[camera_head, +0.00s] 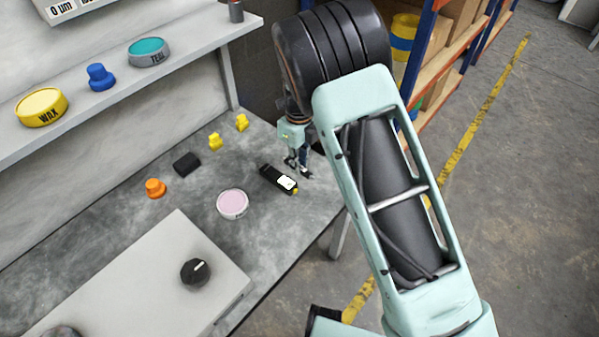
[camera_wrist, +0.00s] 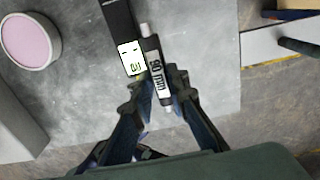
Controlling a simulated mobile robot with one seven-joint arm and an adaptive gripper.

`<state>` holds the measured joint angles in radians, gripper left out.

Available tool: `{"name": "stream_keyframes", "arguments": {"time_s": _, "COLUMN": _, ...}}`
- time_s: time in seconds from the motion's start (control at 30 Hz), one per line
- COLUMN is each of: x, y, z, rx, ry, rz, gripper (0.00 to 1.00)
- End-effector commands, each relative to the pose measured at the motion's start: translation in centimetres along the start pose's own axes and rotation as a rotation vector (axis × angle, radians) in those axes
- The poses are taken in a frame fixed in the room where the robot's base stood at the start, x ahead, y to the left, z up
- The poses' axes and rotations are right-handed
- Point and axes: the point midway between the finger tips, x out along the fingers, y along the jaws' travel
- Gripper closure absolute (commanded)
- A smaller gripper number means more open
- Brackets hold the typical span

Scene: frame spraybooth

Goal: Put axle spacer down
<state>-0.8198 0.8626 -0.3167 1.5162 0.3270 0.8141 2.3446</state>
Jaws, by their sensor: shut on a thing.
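The axle spacer (camera_wrist: 158,88) is a slim cylinder with light ends and a white band printed "90 mm". In the wrist view it lies between the fingers of my gripper (camera_wrist: 157,93), which is shut on it. In the head view my gripper (camera_head: 298,166) is low over the right end of the grey worktop (camera_head: 255,150). The spacer is too small or hidden to make out there. I cannot tell whether it touches the worktop.
A black device with a lit display (camera_head: 279,179) lies right beside the spacer; it also shows in the wrist view (camera_wrist: 121,32). A pink-topped round tin (camera_head: 233,204) is nearby. Yellow pieces (camera_head: 215,142), a black block (camera_head: 187,163) and an orange knob (camera_head: 155,188) stand further left.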

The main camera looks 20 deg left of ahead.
Motion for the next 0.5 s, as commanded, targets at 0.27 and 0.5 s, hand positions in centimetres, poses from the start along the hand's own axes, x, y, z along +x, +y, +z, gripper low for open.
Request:
{"name": "stream_keyframes", "arguments": {"time_s": 0.27, "x": 2.2, "y": -1.5, "z": 1.1, "rx": 0.0, "ry": 0.0, "rz": 0.0, "gripper": 1.0}}
{"name": "stream_keyframes", "arguments": {"time_s": 0.5, "x": 5.1, "y": -1.9, "z": 1.4, "rx": 0.0, "ry": 0.002, "rz": 0.001, "gripper": 1.0}}
